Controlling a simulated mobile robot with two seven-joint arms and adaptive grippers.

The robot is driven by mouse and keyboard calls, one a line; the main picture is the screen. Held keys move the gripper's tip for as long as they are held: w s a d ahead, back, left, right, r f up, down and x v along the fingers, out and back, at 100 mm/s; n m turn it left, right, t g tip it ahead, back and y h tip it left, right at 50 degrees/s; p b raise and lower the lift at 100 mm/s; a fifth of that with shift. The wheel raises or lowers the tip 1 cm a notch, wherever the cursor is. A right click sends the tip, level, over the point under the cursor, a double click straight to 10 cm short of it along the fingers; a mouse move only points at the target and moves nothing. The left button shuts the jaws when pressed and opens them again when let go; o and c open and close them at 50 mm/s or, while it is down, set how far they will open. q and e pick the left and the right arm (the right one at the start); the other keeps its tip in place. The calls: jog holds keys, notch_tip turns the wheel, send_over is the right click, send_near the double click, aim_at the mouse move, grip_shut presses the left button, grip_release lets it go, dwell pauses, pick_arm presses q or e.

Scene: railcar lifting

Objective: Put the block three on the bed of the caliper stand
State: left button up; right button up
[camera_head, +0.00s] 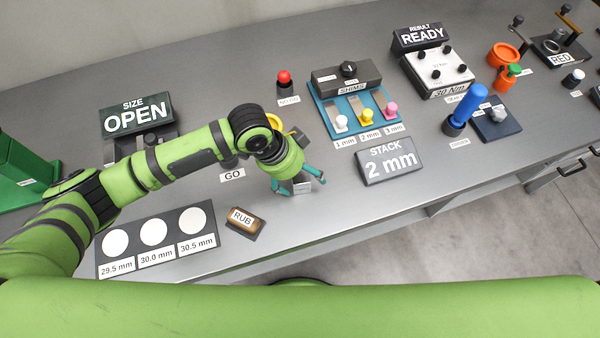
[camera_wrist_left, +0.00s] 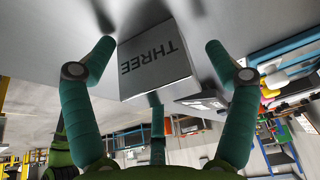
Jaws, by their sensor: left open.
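Block three (camera_wrist_left: 158,62) is a grey block marked THREE. It stands on the grey table between the spread fingers of my left gripper (camera_head: 301,182). In the left wrist view, gaps show on both sides between the block and the fingers. In the head view, a grey face of block three (camera_head: 302,188) shows between the teal fingers. What I take for the caliper stand (camera_head: 140,142) is the dark device at the left below a sign (camera_head: 137,116) reading SIZE OPEN. My left arm partly covers it, so its bed is not clear. My right gripper is out of view.
A card with three white discs (camera_head: 155,236) and a brown RUB block (camera_head: 242,222) lie near the front edge. The blue SHIMS tray (camera_head: 325,108) and STACK 2 mm sign (camera_head: 390,162) stand right of the gripper. A GO label (camera_head: 232,175) lies to its left.

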pick_arm(q)
grip_shut()
jog(key=shift+s, duration=0.1)
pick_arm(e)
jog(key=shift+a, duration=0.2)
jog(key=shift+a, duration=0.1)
pick_arm(q)
jog(key=shift+r, duration=0.45)
jog(key=r+b, duration=0.1)
jog(key=r, duration=0.1)
jog(key=d+r+b, duration=0.1)
jog(key=shift+d+r, duration=0.15)
jog(key=shift+r, duration=0.2)
jog(key=w+d+r+b, duration=0.1)
jog(key=d+r+b, duration=0.2)
jog(key=d+r, duration=0.5)
jog(key=s+a+n+t+y, duration=0.1)
jog(key=a+n+t+y, duration=0.2)
jog(key=a+n, duration=1.3)
jog(key=a+y, duration=0.1)
jog(key=a, duration=1)
jog(key=shift+s+a+f+t+y, duration=0.2)
jog(key=shift+a+t+y, duration=0.1)
jog(key=shift+t, duration=0.1)
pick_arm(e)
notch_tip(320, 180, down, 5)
